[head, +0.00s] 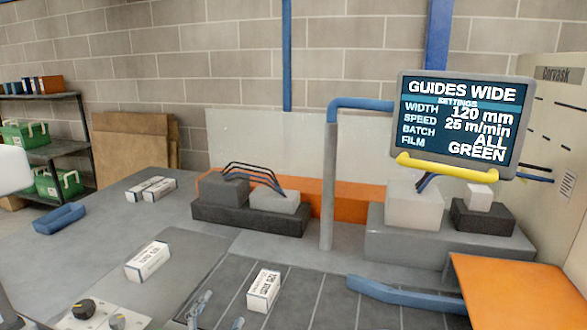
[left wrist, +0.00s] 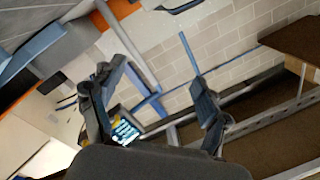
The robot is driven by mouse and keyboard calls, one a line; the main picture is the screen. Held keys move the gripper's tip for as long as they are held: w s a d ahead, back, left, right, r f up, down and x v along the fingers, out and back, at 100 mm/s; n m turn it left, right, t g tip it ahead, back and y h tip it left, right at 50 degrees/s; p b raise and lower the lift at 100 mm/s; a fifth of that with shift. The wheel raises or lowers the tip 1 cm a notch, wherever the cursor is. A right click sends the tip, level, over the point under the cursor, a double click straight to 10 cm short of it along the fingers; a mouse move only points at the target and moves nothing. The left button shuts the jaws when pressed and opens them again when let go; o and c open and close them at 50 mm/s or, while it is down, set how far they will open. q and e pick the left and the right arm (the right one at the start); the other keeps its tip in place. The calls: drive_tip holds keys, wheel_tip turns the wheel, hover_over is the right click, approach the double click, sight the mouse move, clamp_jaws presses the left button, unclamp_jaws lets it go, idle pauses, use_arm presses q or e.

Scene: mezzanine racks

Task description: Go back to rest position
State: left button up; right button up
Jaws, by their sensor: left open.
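My left gripper (left wrist: 152,78) shows in the left wrist view with its two dark fingers spread apart. Nothing is between the fingers; the block wall and the lit screen (left wrist: 124,132) appear beyond them, tilted. My right gripper is in neither view.
A grey worktop (head: 110,235) carries white cartons (head: 147,261) (head: 263,291), a blue tray (head: 60,219) and knobs (head: 83,309). An orange panel (head: 520,290) is at right. Shelving (head: 50,150) stands at left.

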use_arm(q)
drive_tip(key=s+a+f+n+g+y, duration=0.4)
drive_tip(key=s+a+f+n, duration=0.15)
drive_tip(key=s+f, duration=0.25)
drive_tip(key=s+f+n+g, duration=0.1)
drive_tip(key=s+f+g, duration=0.25)
drive_tip(key=s, duration=0.45)
drive_tip(key=s+f+n+g+h, duration=0.1)
drive_tip(key=s+f+g, duration=0.25)
drive_tip(key=s, duration=0.35)
drive_tip(key=s+f+n+g, duration=0.2)
drive_tip(key=s+f+g, duration=0.15)
drive_tip(key=s, duration=0.45)
wheel_tip(320, 180, down, 26)
drive_tip(key=s+g, duration=0.1)
drive_tip(key=s, duration=0.1)
drive_tip(key=s+a+f+g, duration=0.1)
drive_tip(key=s+a+f, duration=0.1)
drive_tip(key=s+f, duration=1.3)
drive_tip(key=shift+s+a+f+m, duration=0.2)
drive_tip(key=shift+s+a+m, duration=0.15)
drive_tip(key=shift+s, duration=0.35)
drive_tip(key=shift+g, duration=0.25)
